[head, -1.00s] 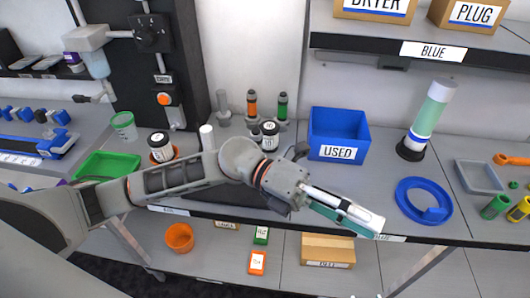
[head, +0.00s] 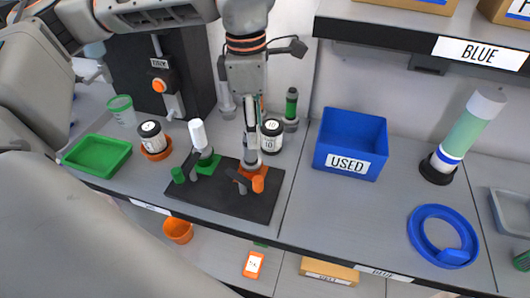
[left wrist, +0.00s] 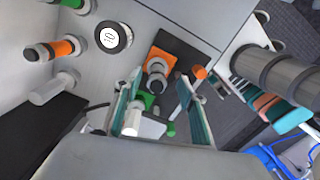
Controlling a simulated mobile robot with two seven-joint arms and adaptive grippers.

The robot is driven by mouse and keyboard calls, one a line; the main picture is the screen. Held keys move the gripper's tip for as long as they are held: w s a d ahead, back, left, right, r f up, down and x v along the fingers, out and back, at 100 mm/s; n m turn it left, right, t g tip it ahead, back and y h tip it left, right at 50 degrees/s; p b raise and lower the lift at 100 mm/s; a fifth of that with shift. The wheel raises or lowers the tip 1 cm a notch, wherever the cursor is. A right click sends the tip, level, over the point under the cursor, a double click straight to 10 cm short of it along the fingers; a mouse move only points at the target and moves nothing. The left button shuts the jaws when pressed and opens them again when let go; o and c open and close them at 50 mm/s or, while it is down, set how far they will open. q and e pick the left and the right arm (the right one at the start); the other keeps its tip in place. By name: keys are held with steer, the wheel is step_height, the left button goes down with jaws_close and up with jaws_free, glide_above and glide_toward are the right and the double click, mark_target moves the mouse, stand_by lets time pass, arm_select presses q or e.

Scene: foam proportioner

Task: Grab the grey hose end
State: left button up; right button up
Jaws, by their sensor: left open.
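My left gripper (head: 250,138) points down over the black plate (head: 215,195). It is open and empty; its two fingers also show in the left wrist view (left wrist: 160,108). Just below the fingertips stands a grey cylinder (head: 251,163) on an orange valve fitting (head: 258,184). In the left wrist view, the orange fitting (left wrist: 163,58) with its grey collar lies just beyond the fingers. A grey upright piece (head: 227,97) at the back is partly hidden by my arm. I cannot tell which grey piece is the hose end. My right gripper is not in view.
A white cylinder (head: 199,135) on a green fitting stands left of the gripper. A labelled jar (head: 271,136) and a green-bodied upright (head: 291,106) are close behind. The blue USED bin (head: 350,145) is to the right, with clear table in front of it.

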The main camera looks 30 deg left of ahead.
mark_target(251, 152)
arm_select(q)
steer(key=shift+s+a+r, duration=0.15)
steer(key=shift+a+r, duration=0.05)
steer(key=shift+a+f, duration=0.1)
step_height(251, 152, down, 2)
steer(key=shift+s+f, duration=0.15)
steer(key=shift+f, duration=0.05)
steer(key=f, duration=0.5)
steer(key=shift+w+a, duration=0.2)
steer(key=shift+a, duration=0.05)
jaws_close()
